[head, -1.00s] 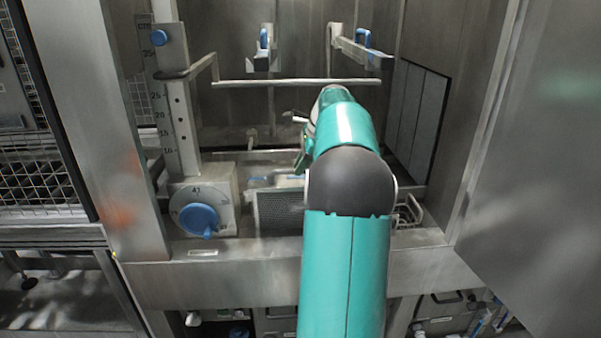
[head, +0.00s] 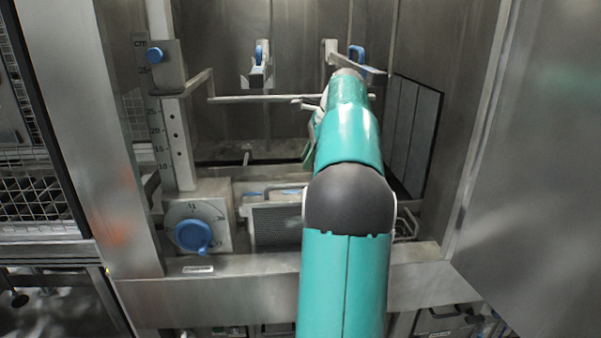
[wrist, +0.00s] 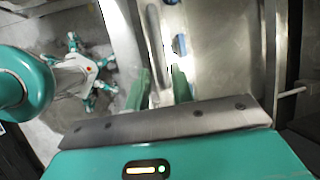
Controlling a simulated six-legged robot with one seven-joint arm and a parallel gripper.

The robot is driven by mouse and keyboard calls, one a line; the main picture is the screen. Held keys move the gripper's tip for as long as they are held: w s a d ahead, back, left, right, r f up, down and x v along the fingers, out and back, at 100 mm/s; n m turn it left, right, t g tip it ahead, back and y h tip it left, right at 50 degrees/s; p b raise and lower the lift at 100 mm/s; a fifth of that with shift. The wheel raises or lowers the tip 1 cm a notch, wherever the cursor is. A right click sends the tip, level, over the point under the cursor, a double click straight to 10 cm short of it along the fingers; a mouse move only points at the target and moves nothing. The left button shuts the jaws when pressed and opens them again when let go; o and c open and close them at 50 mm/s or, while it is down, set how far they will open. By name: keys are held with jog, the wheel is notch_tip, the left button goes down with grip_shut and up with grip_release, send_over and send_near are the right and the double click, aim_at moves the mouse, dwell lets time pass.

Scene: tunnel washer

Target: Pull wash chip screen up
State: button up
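I take the grey perforated panel (head: 276,228) low in the bay to be the wash chip screen; it stands upright behind the front ledge, its right part hidden by my arm. A wire handle (head: 406,225) shows right of my arm, partly covered. My gripper is mostly hidden behind my arm in the head view, above the panel and near the crossbar (head: 290,98). In the wrist view its green fingers (wrist: 160,87) are apart, with a pale metal bar (wrist: 154,40) showing between and beyond them. I cannot tell whether they touch it.
A dial with a blue knob (head: 194,236) and a scaled post (head: 178,130) stand left. Two blue-handled brackets (head: 257,70) (head: 358,62) hang at the back. The front ledge (head: 220,285) and right wall (head: 540,180) bound the bay.

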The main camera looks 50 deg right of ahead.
jog(key=v, duration=0.5)
jog(key=shift+s+r, duration=0.1)
jog(key=shift+r, duration=0.05)
dwell(0.3)
jog(key=w+a+n, duration=0.2)
jog(key=a+n, duration=0.2)
jog(key=a, duration=0.6)
jog(key=w+a+n+h, duration=0.15)
jog(key=a+n, duration=0.25)
jog(key=a, duration=0.5)
jog(key=w+a+n+y, duration=0.15)
jog(key=a+n, duration=0.25)
jog(key=a, duration=0.6)
jog(key=s+a+f+n, duration=0.6)
jog(key=a+f+n, duration=0.1)
jog(key=a, duration=0.3)
jog(key=s+a+f+n+h, duration=0.1)
jog(key=s+a+f+n, duration=0.6)
jog(key=a, duration=0.4)
jog(key=shift+a+f+n+t, duration=0.3)
jog(key=shift+f+n+t, duration=0.1)
jog(key=shift+f+n, duration=0.4)
jog(key=shift+s+d+f, duration=0.1)
jog(key=shift+d, duration=0.05)
